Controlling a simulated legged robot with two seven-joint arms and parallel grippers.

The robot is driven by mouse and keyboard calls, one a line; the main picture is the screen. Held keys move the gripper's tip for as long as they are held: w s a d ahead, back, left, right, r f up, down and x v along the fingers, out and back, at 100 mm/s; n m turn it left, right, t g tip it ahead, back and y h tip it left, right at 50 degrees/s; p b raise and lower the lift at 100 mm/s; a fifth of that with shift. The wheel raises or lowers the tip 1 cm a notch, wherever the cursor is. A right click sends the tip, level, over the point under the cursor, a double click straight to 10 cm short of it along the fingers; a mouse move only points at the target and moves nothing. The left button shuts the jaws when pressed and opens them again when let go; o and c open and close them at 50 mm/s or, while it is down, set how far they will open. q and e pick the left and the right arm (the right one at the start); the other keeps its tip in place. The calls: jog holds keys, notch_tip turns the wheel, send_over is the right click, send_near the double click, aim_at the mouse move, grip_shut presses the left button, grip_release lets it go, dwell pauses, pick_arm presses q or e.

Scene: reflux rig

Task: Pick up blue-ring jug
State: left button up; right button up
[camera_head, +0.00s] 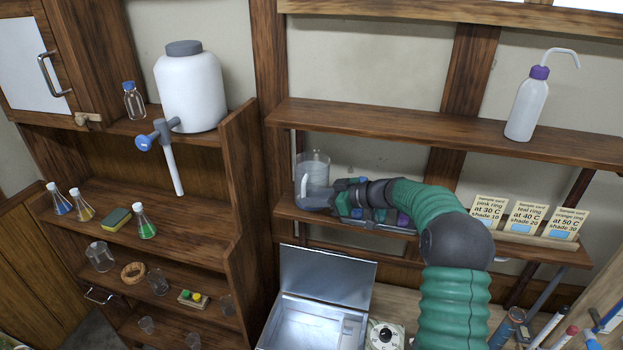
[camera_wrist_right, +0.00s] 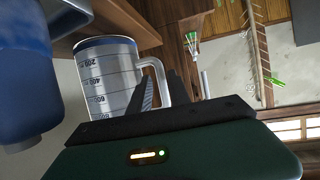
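The blue-ring jug (camera_head: 313,170) is a clear, graduated jug on the lower wall shelf, near that shelf's left end. In the right wrist view the jug (camera_wrist_right: 108,75) shows a blue band at its rim and a pale handle on its right side. My right gripper (camera_head: 318,199) is at the handle, in front of the jug. In the wrist view the fingers of this gripper (camera_wrist_right: 162,88) are close together with the handle between them. Whether they press on it I cannot tell. My left gripper is out of view.
Coloured items (camera_head: 375,215) sit on the shelf behind my right forearm. Sample cards (camera_head: 527,215) stand farther right. A wash bottle (camera_head: 527,105) stands on the upper shelf (camera_head: 430,130). Below is an open metal box (camera_head: 325,275). A wooden rack with glassware (camera_head: 240,200) is at the left.

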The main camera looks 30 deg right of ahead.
jog(key=p+x, duration=0.1)
jog(key=x, duration=0.2)
jog(key=shift+w+d, duration=0.1)
jog(key=shift+w, duration=0.05)
jog(key=shift+c, duration=0.2)
jog(key=shift+a, duration=0.35)
grip_shut()
jog(key=shift+d+r, duration=0.1)
jog(key=shift+d, duration=0.25)
jog(key=shift+a, duration=0.1)
jog(key=shift+r, duration=0.1)
